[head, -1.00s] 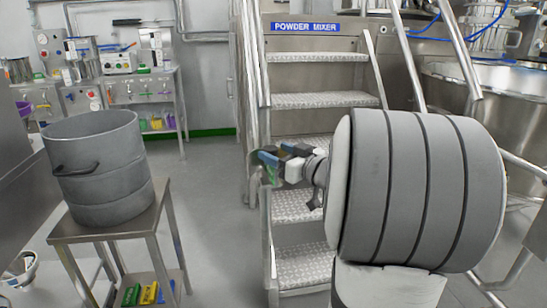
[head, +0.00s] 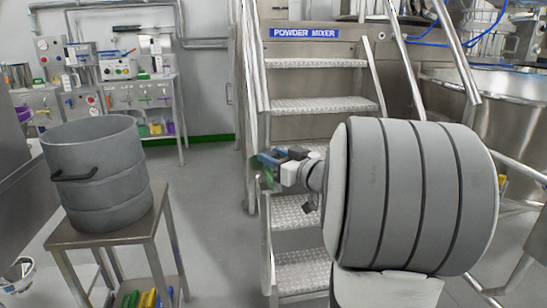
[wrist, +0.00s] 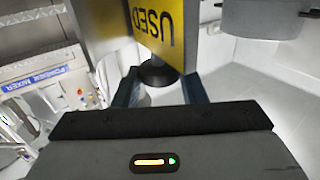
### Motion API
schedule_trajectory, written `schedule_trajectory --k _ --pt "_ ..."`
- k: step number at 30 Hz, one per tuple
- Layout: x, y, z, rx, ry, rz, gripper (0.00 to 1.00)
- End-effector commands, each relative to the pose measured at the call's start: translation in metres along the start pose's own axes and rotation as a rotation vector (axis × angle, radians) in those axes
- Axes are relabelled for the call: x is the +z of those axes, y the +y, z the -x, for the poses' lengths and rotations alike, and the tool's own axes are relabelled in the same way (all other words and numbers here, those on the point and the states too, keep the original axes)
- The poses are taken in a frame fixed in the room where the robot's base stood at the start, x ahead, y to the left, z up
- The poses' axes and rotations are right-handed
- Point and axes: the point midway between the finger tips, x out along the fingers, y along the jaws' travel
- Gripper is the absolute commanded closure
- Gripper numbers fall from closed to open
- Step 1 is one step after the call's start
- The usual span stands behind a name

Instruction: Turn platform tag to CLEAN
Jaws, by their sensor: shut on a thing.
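The platform tag (wrist: 165,28) shows in the wrist view as a yellow plate reading "USED", upside down. A black round knob (wrist: 157,74) sits at its lower edge, between my gripper's two blue-grey fingers. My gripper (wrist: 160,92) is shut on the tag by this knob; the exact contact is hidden. In the head view my gripper (head: 268,158) is at the left rail of the steps. A small green patch (head: 267,179) shows just below the fingers, seemingly part of the tag; no word on it is legible.
Metal steps (head: 318,104) marked "POWDER MIXER" rise behind my gripper, with handrails on both sides. A grey drum (head: 98,185) stands on a steel stand (head: 112,237) at the left. Open floor (head: 205,230) lies between the stand and the steps.

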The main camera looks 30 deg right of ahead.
Motion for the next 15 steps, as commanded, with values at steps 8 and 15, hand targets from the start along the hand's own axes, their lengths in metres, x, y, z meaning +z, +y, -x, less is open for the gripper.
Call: schedule_trajectory --k 8,15 --pt "-0.0029 0.0018 -0.0002 -0.048 -0.002 -0.003 0.85" --pt "-0.0059 0.0049 -0.0009 -0.193 -0.003 -0.005 0.85"
